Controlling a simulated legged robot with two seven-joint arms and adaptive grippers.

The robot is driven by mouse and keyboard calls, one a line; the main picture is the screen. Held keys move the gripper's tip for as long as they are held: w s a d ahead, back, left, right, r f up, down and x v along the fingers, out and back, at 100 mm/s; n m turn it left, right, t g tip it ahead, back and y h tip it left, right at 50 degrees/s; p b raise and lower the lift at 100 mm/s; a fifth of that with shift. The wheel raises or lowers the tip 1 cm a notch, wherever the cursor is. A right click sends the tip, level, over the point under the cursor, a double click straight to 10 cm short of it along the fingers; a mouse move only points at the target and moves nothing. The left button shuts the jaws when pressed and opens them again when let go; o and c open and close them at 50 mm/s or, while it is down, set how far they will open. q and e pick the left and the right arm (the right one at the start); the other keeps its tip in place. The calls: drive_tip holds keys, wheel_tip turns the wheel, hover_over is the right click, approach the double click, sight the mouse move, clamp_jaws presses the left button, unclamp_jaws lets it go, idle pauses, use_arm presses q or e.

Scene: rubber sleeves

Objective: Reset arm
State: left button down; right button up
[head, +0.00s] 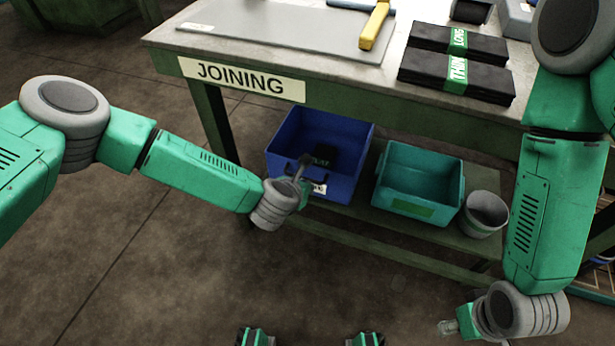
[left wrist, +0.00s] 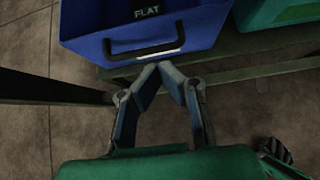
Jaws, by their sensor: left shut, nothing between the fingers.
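My left gripper (head: 304,165) is in front of the blue bin on the lower shelf in the head view. In the left wrist view its two fingers (left wrist: 159,72) come together at the tips with nothing between them, just below the handle of the blue bin (left wrist: 190,22). I cannot tell whether the tips touch the bin. My right gripper (head: 447,327) is low at the right in the head view, over the floor and away from the bench. It is small and partly hidden by its own wrist, so its jaw state is unclear.
The blue bin (head: 352,131) holds a dark item and stands beside a teal bin (head: 441,161) and a grey bucket (head: 484,213). The bench top (head: 366,88) above carries black packs (head: 483,85), a yellow-handled tool (head: 375,27) and a grey sheet (head: 281,34). Open floor lies in front.

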use_arm(q)
drive_tip(key=s+a+r+m+g+h+p, duration=0.1)
drive_tip(key=s+a+r+m+g+p, duration=0.15)
drive_tip(key=s+m, duration=0.6)
drive_tip(key=s+a+r+m+g+p, duration=0.2)
drive_tip(key=s+m+p, duration=0.2)
drive_tip(key=s+m, duration=0.45)
drive_tip(key=s+a+r+m+g+y+p, duration=0.2)
drive_tip(key=s+a+r+m, duration=0.2)
drive_tip(key=s+a+m, duration=0.4)
drive_tip(key=s+a+r+m+g+y+p, duration=0.2)
drive_tip(key=s+a+m, duration=0.5)
drive_tip(key=a, duration=0.5)
wheel_tip(320, 180, up, 2)
drive_tip(key=shift+s+a+r+m+p, duration=0.25)
drive_tip(key=shift+s+a+m+p, duration=0.2)
drive_tip(key=shift+p, duration=0.35)
drive_tip(key=shift+d, duration=0.1)
